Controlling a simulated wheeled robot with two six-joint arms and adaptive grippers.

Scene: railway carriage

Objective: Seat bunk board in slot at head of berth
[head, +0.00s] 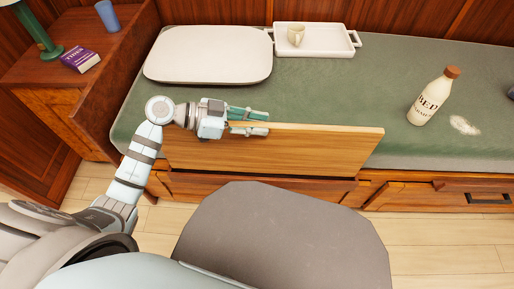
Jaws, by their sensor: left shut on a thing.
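The bunk board (290,151) is a light wooden panel standing on its long edge in front of the green berth (345,95), in the head view. My left gripper (266,123) is shut on its top edge, left of the board's middle. The board hides part of the berth's front and the drawers below. The head of the berth, with the pillow, is at the left against a dark wooden end panel (120,75). I cannot make out the slot. My right gripper is not in view.
A pale pillow (210,54) lies at the berth's left end. A white tray (335,42) holds a cup (296,35). A cream bottle (433,98) stands at the right beside a pale spill (464,125). A side table (45,65) bears a purple book (80,60), blue cup (107,16) and green lamp.

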